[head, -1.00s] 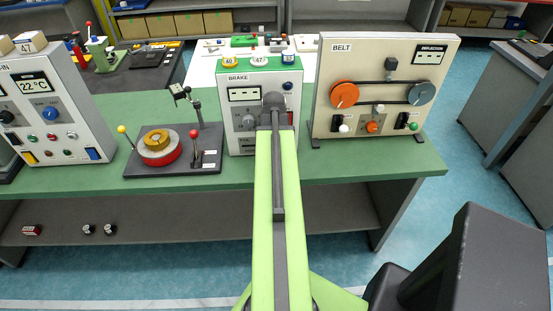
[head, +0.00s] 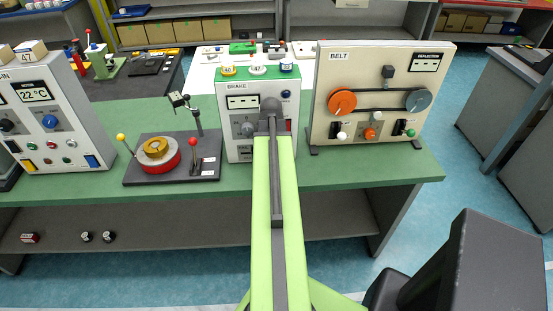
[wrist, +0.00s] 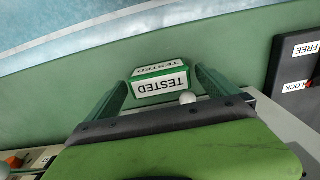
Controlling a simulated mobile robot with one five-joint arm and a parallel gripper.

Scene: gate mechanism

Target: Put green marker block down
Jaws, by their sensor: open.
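The green marker block (wrist: 160,82), with white TESTED labels, shows in the wrist view. It appears to rest on the green bench top (wrist: 60,105), near the edge beyond which blue floor shows. My gripper (wrist: 160,88) is open, with one finger on each side of the block. A narrow gap shows on the right side; contact on the left side is hard to tell. In the head view my arm hides the gripper and the block.
A dark plate (wrist: 296,75) marked FREE and LOCK lies right in the wrist view. In the head view, the BRAKE box (head: 236,130) stands behind my arm, the BELT panel (head: 380,65) to its right, and a dark-based lever device (head: 140,175) to its left.

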